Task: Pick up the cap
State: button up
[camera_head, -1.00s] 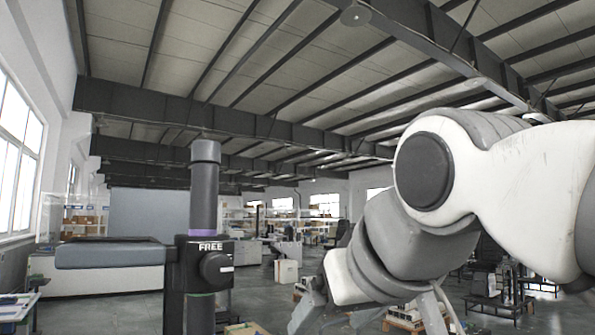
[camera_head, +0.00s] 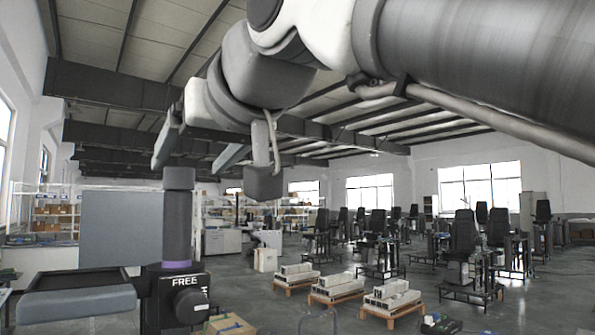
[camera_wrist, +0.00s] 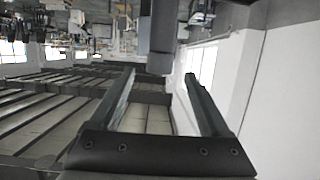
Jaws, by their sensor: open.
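The cap (camera_head: 179,178) is a short grey cylinder on top of the upright dark column (camera_head: 178,225). In the wrist view the picture is turned over, and the cap (camera_wrist: 160,63) shows at the end of the column (camera_wrist: 158,25), which comes in from the top edge. My gripper (camera_head: 187,167) is open and empty, with its two fingers pointing down-left near the cap's top in the head view. In the wrist view my gripper's (camera_wrist: 160,74) fingertips lie left and right of the cap's end, with gaps. I cannot tell whether the cap is within the fingers' reach.
A clamp block marked FREE (camera_head: 182,297) holds the column low down, with a knob in front. A flat grey tray-like arm (camera_head: 78,297) extends left from it. Pallets with pale blocks (camera_head: 335,287) and several dark chairs stand on the floor farther right.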

aim_at(174, 188)
jog(key=p+x, duration=0.2)
jog(key=x, duration=0.8)
jog(key=shift+f, duration=0.15)
grip_shut()
